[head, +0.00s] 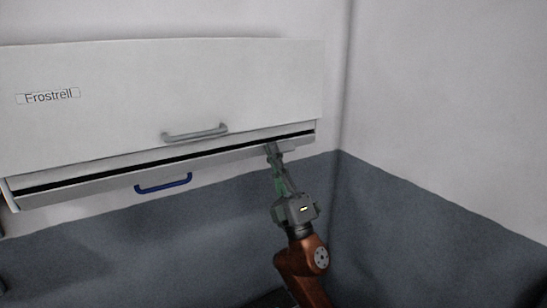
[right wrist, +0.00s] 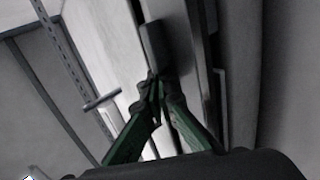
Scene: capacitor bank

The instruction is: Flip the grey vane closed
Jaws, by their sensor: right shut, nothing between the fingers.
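The grey vane (head: 110,182) is a long strip along the underside of a white wall unit (head: 110,90) marked "Frostrell". A dark slot shows between the vane and the unit's body, so the vane stands open. My right gripper (head: 271,148) is shut and empty, its fingertips at the right part of the vane's lower edge. I cannot tell whether they touch it. In the right wrist view the closed fingertips (right wrist: 157,80) are close to a grey edge piece and long pale strips. My left gripper is not in view.
A grey handle (head: 195,132) is on the unit's front panel. A blue handle (head: 163,183) is below the vane, left of my right gripper. A room corner with white and dark grey walls is at the right. The space below the unit looks clear.

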